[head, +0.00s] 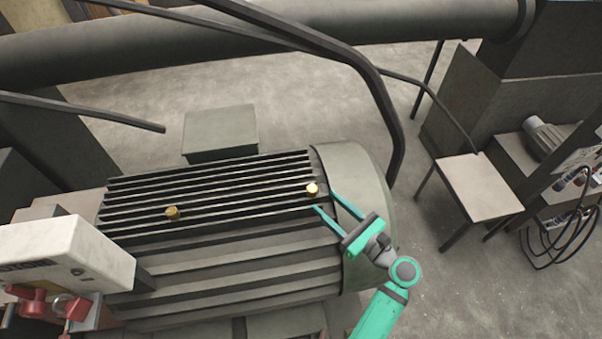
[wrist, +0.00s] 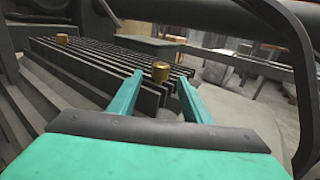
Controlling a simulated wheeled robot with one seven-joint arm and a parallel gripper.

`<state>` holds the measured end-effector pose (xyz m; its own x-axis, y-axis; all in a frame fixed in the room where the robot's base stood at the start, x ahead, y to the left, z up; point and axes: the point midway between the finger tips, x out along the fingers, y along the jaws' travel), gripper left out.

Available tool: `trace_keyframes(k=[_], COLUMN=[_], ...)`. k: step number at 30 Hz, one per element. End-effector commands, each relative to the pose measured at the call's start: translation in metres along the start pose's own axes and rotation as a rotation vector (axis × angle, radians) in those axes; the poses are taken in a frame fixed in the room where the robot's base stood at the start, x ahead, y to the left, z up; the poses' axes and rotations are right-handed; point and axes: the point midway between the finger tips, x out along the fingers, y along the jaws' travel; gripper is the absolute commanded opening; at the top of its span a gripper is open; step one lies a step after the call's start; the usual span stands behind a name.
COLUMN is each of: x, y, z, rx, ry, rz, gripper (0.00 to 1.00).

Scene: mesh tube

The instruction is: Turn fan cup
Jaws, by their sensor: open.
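A small brass cup (head: 312,189) sits on the ribbed top of the grey motor (head: 255,255), near its rounded end. It also shows in the wrist view (wrist: 160,71), between and beyond my fingers. A second brass cup (head: 172,213) sits further left on the ribs, and at the upper left in the wrist view (wrist: 62,39). My gripper (head: 323,200) is open and empty. Its teal fingertips are close to the nearer cup, one at each side. I cannot tell whether either finger touches it. In the wrist view both fingers (wrist: 160,82) are spread apart.
A dark bent pipe (head: 385,110) rises behind the motor's rounded end. A white box (head: 65,255) with red parts stands at the left. A thick horizontal pipe (head: 250,45) crosses the back. A chair-like stand (head: 470,185) is at the right, with bare floor between.

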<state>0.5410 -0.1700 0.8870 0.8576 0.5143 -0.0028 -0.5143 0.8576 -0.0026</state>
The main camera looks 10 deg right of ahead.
Motion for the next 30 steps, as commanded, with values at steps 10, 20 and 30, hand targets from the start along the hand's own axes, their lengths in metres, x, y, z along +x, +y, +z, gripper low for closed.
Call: trace_keyframes(k=[10,20,30], x=[0.04,0.093,0.108], y=[0.0,0.001,0.001], z=[0.002,0.001,0.001], rx=[0.004,0.003,0.003], ry=[-0.004,-0.003,-0.002], rz=[0.006,0.006,0.004], gripper=[0.44,0.44,0.44])
